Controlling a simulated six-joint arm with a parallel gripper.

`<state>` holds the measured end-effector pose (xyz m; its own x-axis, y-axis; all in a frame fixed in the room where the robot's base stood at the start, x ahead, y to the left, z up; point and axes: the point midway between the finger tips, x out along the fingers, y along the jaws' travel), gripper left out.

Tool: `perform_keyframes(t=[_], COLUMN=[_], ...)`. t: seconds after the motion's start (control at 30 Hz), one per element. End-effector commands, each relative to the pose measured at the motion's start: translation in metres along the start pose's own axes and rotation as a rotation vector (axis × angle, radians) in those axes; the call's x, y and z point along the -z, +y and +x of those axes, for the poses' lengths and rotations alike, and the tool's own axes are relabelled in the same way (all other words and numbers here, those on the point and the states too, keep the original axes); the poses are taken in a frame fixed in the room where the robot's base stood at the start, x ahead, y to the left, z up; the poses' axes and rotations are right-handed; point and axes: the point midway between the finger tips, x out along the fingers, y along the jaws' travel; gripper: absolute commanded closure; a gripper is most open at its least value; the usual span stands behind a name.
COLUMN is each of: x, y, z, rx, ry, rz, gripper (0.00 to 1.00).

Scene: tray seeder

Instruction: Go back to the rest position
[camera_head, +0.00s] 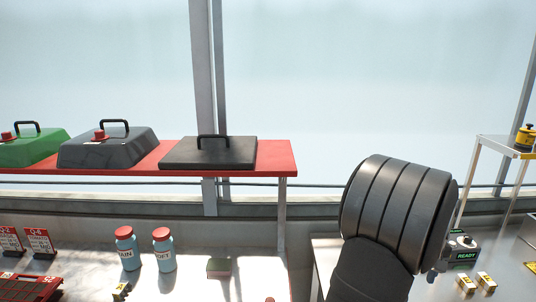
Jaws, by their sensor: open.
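My dark, ribbed arm (395,215) rises large at the lower right of the head view. My gripper cannot be made out; the arm may hide it. A small grey part shows at the arm's right edge, and I cannot tell what it belongs to.
A red shelf (280,168) at the back left bears a green lid (35,150), a grey lid (105,150) and a flat black lid (208,153). Two red-capped bottles (126,248) stand below. A device reading READY (462,250) and small yellow-white blocks (486,282) sit right of my arm.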

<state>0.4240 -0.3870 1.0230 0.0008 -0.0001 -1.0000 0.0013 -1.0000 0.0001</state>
Motion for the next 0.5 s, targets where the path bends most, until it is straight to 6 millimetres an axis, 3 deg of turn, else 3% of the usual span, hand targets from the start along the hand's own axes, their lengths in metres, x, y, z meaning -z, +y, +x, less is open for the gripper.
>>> perform_keyframes(t=[0.03,0.5], x=[-0.009,0.057], y=[0.004,-0.07], z=[-0.006,0.012], rx=[-0.001,0.001], ry=[0.001,-0.001], rz=[0.004,-0.227], gripper=[0.36,0.36])
